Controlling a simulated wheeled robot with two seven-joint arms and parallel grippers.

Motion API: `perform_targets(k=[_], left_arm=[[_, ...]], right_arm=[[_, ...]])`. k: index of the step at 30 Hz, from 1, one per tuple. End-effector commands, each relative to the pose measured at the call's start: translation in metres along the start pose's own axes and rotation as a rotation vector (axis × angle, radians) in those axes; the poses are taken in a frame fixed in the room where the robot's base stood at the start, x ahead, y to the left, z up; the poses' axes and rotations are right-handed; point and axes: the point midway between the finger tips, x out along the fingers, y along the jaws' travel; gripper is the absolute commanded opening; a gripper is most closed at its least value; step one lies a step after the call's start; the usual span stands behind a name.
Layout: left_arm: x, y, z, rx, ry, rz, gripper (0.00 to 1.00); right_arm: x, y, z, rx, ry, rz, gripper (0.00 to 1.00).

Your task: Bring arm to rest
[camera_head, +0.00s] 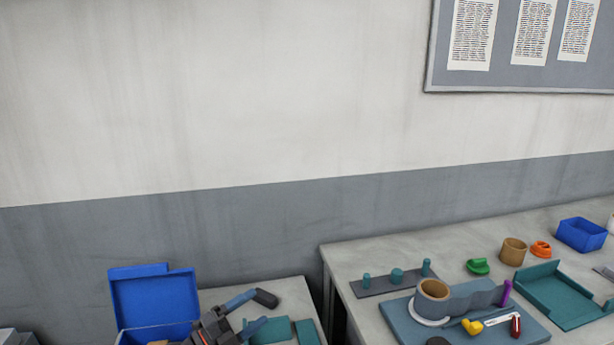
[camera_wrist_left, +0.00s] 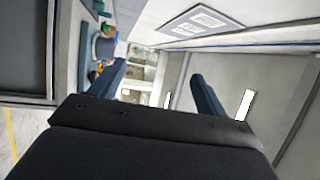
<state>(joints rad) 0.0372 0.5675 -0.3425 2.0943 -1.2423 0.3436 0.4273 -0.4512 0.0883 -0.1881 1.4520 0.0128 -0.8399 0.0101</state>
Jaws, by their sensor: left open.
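The left wrist view also shows the two fingers spread (camera_wrist_left: 156,82) with an empty gap. My right gripper is in neither view. A tan film reel (camera_head: 432,290) sits on the blue-grey fixture on the right table, well to the right of my left gripper. A second tan reel (camera_head: 514,250) stands further back on that table.
An open blue box (camera_head: 152,298) stands left of my gripper, and teal pieces (camera_head: 305,332) lie beside it. The right table holds a rack with pegs (camera_head: 396,277), a teal tray (camera_head: 556,294) and a blue bin (camera_head: 580,235). A gap separates the tables.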

Motion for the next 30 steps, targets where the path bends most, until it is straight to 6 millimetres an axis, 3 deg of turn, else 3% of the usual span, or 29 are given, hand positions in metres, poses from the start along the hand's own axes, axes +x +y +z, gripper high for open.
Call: perform_targets(k=[4,8,11,17,20,24,30], left_arm=[[-0.017,-0.014,0.006,-0.174,-0.224,-0.167,0.75],[-0.044,-0.012,0.018,-0.333,-0.442,-0.26,0.75],[-0.07,-0.001,0.025,-0.462,-0.617,-0.298,0.75],[-0.132,0.045,0.023,-0.727,-0.97,-0.281,0.75],[-0.165,0.075,0.009,-0.862,-1.141,-0.226,0.75],[-0.209,0.118,-0.026,-1.053,-1.358,-0.097,0.75],[-0.25,0.155,-0.08,-1.243,-1.546,0.097,0.75]], right_arm=[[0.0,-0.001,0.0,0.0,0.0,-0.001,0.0],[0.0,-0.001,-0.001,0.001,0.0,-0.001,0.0],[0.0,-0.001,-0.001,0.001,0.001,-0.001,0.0],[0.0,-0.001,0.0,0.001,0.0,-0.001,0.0],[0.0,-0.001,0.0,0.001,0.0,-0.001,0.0],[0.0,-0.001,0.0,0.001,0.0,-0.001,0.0],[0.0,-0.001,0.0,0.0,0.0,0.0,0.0]])
